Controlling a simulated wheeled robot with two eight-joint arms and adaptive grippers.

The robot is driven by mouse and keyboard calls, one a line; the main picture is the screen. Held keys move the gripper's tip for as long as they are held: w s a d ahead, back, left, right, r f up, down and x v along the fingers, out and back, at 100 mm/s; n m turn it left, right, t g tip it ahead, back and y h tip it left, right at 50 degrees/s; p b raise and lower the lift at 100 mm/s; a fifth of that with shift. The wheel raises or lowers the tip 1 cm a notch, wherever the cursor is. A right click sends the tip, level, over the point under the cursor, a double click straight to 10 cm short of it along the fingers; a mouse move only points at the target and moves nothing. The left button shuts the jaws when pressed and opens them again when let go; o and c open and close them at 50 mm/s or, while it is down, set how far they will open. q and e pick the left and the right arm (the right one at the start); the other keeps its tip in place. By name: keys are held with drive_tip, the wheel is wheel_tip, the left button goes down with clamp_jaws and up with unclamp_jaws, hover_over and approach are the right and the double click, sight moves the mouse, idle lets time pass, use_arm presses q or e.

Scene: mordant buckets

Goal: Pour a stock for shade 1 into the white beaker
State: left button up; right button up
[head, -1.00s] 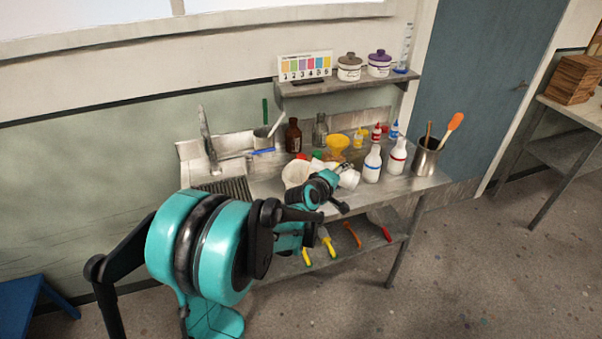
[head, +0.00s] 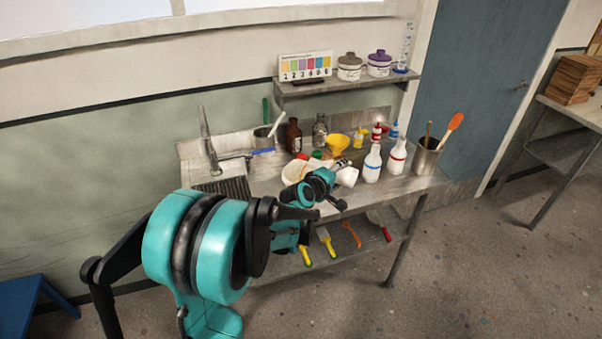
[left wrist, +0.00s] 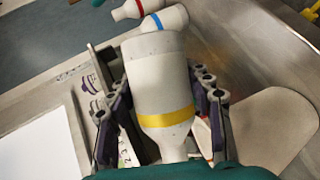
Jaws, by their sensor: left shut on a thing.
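My left gripper (head: 334,182) is over the bench. In the left wrist view its fingers are shut on a white bottle with a yellow band (left wrist: 155,85), one finger on each side. The bottle's narrow neck points to the bottom of that view and its wide body to the top, so it looks tilted. Its white body (head: 347,177) shows beside the gripper in the head view. A pale round vessel (head: 292,172), perhaps the white beaker, is partly hidden behind my arm. A chart (head: 305,66) with numbered colour patches stands on the shelf. My right gripper is out of view.
White bottles with a blue band (head: 372,163) and a red band (head: 397,156) stand to the right. A metal tool pot (head: 426,158) is beyond them. A yellow funnel (head: 338,144) and brown bottle (head: 293,136) stand behind. A sink tap (head: 207,143) is at left.

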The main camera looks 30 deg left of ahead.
use_arm(q)
drive_tip(key=shift+s+a+r+n, duration=0.1)
drive_tip(key=shift+a+r+n, duration=0.25)
drive_tip(key=shift+r, duration=0.1)
idle(1.6)
idle(0.9)
